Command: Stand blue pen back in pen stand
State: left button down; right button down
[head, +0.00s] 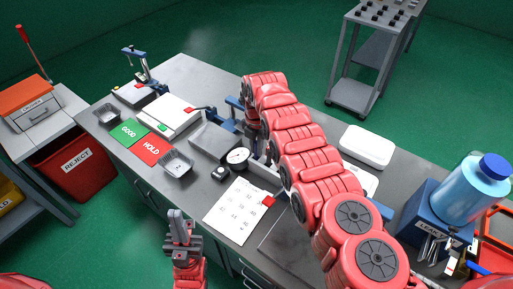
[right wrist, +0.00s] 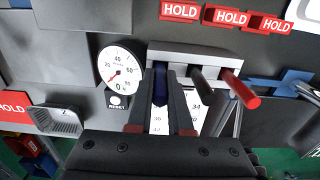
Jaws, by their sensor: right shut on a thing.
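The blue pen (right wrist: 160,82) is dark blue and upright between the fingers of my right gripper (right wrist: 160,84), which is shut on it in the right wrist view. The pen stand (right wrist: 222,66) is a light grey block just behind the pen. A red pen (right wrist: 240,90) and a dark pen (right wrist: 204,85) stand in it to the right. The blue pen overlaps the stand's left part; I cannot tell whether its end is in a hole. In the head view my right arm hides much of this spot. My left gripper (head: 181,226) is empty at the table's front edge.
A round dial gauge (right wrist: 119,72) stands close left of the stand. A number sheet (head: 238,208) lies in front, with a small metal tray (head: 177,164) to the left. A white lidded box (head: 366,147) and a blue jug (head: 470,190) are to the right.

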jog(key=shift+f, duration=0.25)
jog(key=c, duration=0.8)
grip_release()
jog(key=shift+o, duration=0.2)
notch_tip(320, 180, up, 3)
jog(key=shift+r+p, duration=0.15)
jog(key=shift+p, duration=1)
jog(key=shift+r+p, duration=0.8)
jog(key=shift+r, duration=0.6)
